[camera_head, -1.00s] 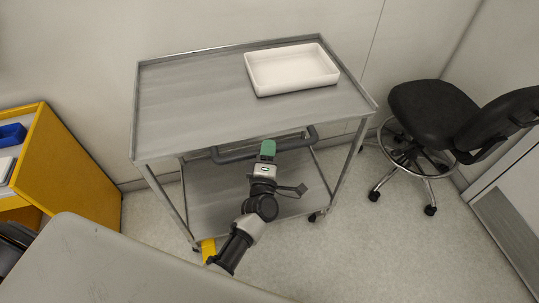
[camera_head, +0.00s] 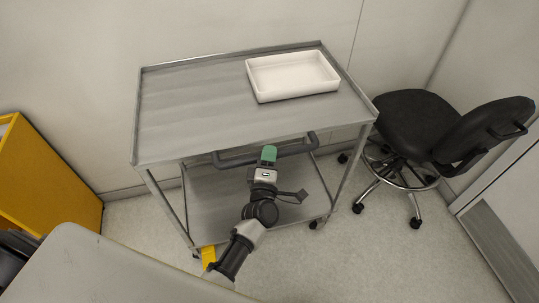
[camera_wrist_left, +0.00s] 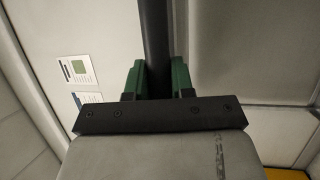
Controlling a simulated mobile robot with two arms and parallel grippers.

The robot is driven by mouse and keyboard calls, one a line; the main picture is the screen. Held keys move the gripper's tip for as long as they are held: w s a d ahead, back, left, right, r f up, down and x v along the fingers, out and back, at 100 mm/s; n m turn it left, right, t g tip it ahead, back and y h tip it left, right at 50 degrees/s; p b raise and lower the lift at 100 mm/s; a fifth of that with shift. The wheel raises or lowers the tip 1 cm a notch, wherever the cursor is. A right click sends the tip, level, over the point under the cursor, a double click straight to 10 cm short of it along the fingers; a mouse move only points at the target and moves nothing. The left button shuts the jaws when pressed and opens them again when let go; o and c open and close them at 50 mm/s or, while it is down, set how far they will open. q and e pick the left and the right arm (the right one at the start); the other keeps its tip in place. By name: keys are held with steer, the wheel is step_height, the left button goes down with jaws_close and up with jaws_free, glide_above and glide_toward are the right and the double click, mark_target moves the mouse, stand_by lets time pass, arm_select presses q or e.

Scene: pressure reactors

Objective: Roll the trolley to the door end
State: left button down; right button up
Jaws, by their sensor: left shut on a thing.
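The grey metal trolley (camera_head: 190,115) stands against the back wall in the head view, with a top shelf, a lower shelf (camera_head: 215,200) and wheels. Its dark push handle (camera_head: 235,160) runs along the near side below the top shelf. My left gripper (camera_head: 268,154), with green fingers, is shut on the handle near its middle. In the left wrist view the dark handle bar (camera_wrist_left: 155,45) passes between the green fingers (camera_wrist_left: 157,80). A white tray (camera_head: 295,78) sits at the back right of the top shelf. My right gripper is not in view.
A black swivel chair (camera_head: 415,125) stands close to the trolley's right side. A door-like panel with a grey grille (camera_head: 495,250) is at the far right. A yellow cabinet (camera_head: 50,185) stands at the left. Floor (camera_head: 375,260) is clear in front of the chair.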

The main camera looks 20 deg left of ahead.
arm_select(q)
steer(key=c, duration=1)
jaws_free()
steer(key=shift+s, duration=0.1)
steer(key=b+v, duration=0.1)
steer(key=v, duration=0.9)
steer(key=shift+s+d+f, duration=0.1)
steer(key=shift+s, duration=0.2)
